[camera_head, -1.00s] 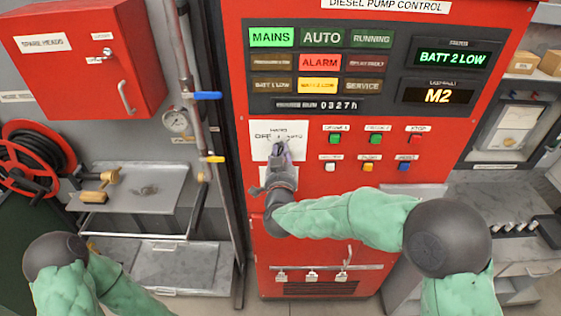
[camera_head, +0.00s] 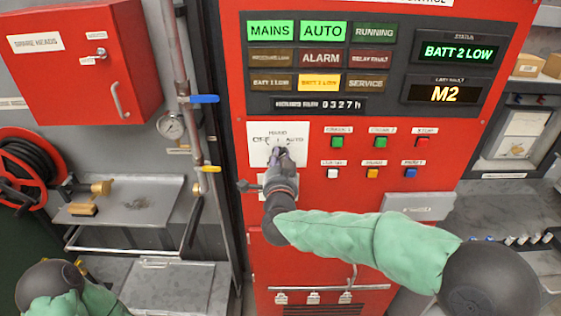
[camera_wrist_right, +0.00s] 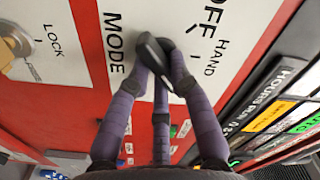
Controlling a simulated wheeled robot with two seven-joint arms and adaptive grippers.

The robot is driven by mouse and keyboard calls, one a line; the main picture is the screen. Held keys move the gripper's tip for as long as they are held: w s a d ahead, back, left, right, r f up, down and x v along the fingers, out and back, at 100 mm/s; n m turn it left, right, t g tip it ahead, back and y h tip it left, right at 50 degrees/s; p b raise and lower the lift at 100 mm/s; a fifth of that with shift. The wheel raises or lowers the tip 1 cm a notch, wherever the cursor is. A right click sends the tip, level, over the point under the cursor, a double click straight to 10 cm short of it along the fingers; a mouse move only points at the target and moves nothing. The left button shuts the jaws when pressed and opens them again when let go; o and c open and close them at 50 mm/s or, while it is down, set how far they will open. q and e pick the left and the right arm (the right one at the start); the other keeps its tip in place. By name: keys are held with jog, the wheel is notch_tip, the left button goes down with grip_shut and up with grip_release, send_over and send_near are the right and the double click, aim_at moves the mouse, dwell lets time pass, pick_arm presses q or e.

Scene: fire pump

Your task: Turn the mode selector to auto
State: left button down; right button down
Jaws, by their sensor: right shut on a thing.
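The mode selector is a dark knob (camera_wrist_right: 152,52) on a white plate (camera_head: 256,150) marked HAND, OFF and AUTO on the red pump panel. My right gripper (camera_head: 279,157) reaches up to it from below and is shut on the knob. In the right wrist view its purple fingers (camera_wrist_right: 163,78) close around the knob, beside the words MODE, OFF and HAND. The fingers hide part of the plate there, so the knob's exact pointing is hard to read. The AUTO lamp (camera_head: 323,31) is lit green. My left gripper is out of view; only its arm shows at lower left.
Several coloured push buttons (camera_head: 380,142) sit right of the plate. A lock switch (camera_wrist_right: 15,42) shows near the selector in the wrist view. A vertical pipe with a blue-handled valve (camera_head: 203,99) stands left of the panel. A red box (camera_head: 85,60) hangs further left.

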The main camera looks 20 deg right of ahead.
dwell(0.3)
jog(key=c, duration=1.1)
grip_release()
jog(key=v, duration=1.2)
